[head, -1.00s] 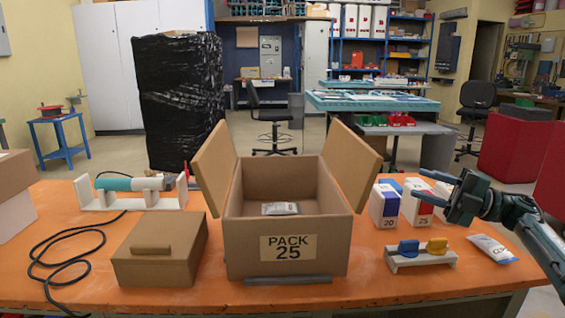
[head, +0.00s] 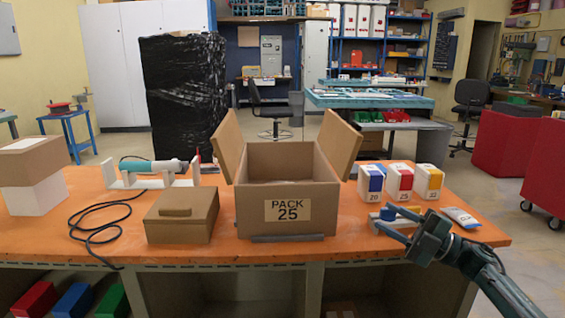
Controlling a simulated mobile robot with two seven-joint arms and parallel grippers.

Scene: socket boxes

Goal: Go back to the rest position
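My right gripper (head: 384,217) comes in from the lower right, over the front right of the orange table (head: 350,243). Its two fingers are apart, point left and hold nothing. An open cardboard box marked PACK 25 (head: 288,210) stands to the left, apart from the gripper. Its inside is mostly hidden by the front wall. My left gripper is not in view.
Several small boxes, including blue (head: 371,184) and red (head: 399,183) ones, stand behind the gripper. A lidded brown box (head: 181,217), a cable (head: 98,212) and stacked boxes (head: 34,175) occupy the left side.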

